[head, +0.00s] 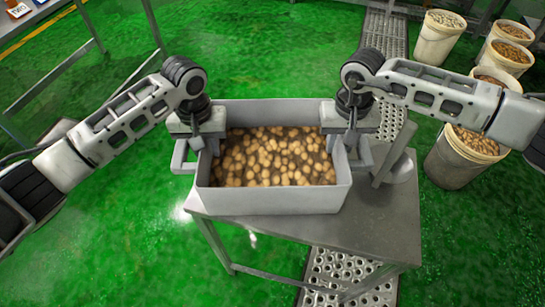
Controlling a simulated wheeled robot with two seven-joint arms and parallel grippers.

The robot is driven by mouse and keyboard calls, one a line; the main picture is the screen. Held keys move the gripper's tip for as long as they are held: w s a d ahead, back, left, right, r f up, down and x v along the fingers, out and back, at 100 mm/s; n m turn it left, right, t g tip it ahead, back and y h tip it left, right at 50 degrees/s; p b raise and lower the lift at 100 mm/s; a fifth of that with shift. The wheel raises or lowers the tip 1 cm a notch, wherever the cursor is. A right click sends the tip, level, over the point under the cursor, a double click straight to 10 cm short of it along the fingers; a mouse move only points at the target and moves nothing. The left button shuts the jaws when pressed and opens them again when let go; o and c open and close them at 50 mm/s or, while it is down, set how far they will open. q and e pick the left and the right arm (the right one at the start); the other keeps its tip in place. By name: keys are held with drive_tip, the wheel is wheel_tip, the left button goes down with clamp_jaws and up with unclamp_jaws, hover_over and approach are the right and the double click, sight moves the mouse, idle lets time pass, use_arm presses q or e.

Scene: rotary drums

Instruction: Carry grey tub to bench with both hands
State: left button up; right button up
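The grey tub (270,201) is a rectangular bin full of brown, potato-like lumps (275,158). It is at the steel bench (385,228) in the middle of the head view, roughly level. I cannot tell whether its base touches the bench top. My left gripper (206,138) is at the tub's left handle and seems shut on it. My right gripper (350,135) is at the right handle and also seems shut on it. The fingertips are partly hidden by the gripper bodies and the tub walls.
Several white buckets (440,38) of produce stand on the green floor at the right. A metal frame table (75,60) is at the upper left. Perforated metal strips (385,32) run along the floor behind and below the bench. Bare bench top shows right of the tub.

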use_arm(q)
clamp_jaws()
use_arm(e)
clamp_jaws()
idle(1.1)
use_arm(q)
drive_tip(key=shift+w+r, duration=0.15)
drive_tip(key=shift+r, duration=0.05)
use_arm(e)
drive_tip(key=shift+w+r, duration=0.15)
drive_tip(key=shift+r, duration=0.05)
